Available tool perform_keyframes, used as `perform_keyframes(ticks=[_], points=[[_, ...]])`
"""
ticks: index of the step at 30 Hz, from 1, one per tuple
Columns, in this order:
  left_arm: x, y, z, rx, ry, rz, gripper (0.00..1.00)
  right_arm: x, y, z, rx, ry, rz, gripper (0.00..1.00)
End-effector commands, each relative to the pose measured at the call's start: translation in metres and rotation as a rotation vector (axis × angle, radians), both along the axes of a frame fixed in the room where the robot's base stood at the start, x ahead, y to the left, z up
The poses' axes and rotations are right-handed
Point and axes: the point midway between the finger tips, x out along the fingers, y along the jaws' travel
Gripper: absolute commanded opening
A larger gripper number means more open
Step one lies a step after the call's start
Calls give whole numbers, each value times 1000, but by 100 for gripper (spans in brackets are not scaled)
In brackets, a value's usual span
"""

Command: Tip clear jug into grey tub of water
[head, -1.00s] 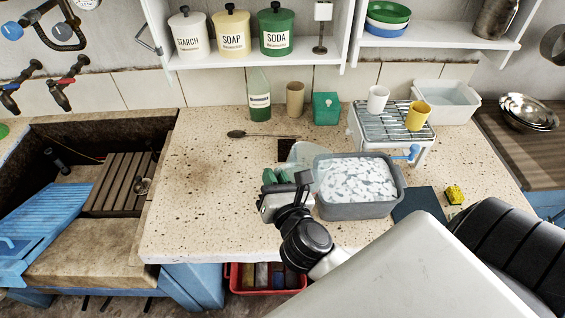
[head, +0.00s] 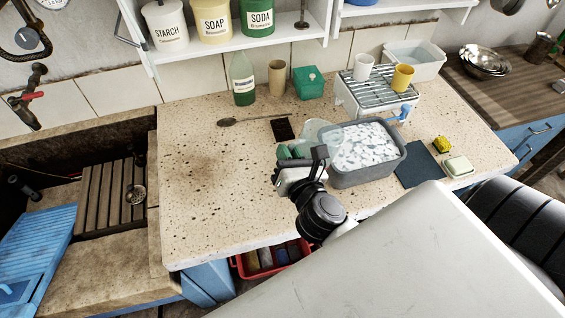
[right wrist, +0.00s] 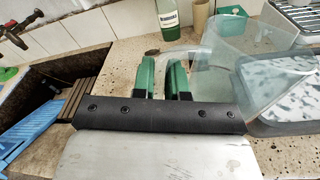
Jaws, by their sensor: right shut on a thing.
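The clear jug (head: 318,130) is at the left rim of the grey tub (head: 368,176). It is see-through and its outline is faint in the head view. In the right wrist view the jug (right wrist: 262,62) looks tilted toward the tub (right wrist: 282,128), its side overlapping the tub's edge. Whether anything is in the jug I cannot tell. The tub's water surface is mottled white and grey. My right gripper (head: 284,158) is just left of the tub, its green fingers (right wrist: 162,76) shut on the jug at its handle side. My left gripper is out of view.
A green bottle (head: 243,82), a tan cup (head: 277,78) and a green box (head: 308,84) stand behind. A rack (head: 376,92) bears two cups. A dark blue mat (head: 417,166), yellow sponge (head: 442,145) and soap dish (head: 459,166) lie right. The counter's left part is mostly clear.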

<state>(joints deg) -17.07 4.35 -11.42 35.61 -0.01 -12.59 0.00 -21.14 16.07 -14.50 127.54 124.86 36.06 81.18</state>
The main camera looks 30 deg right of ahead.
Motion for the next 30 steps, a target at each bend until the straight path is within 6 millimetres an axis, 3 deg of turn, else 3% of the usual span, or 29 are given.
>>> perform_keyframes(ticks=[6, 13, 21, 30], points=[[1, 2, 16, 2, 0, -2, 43, 24, -30, 7, 3, -3, -133, 0], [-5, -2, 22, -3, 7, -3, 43, 39, -51, 8, 10, -3, -227, 0], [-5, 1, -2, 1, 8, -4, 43, 42, -51, -17, -170, 17, -242, 0], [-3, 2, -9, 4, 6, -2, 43, 42, -52, -32, -338, 36, -241, 0]])
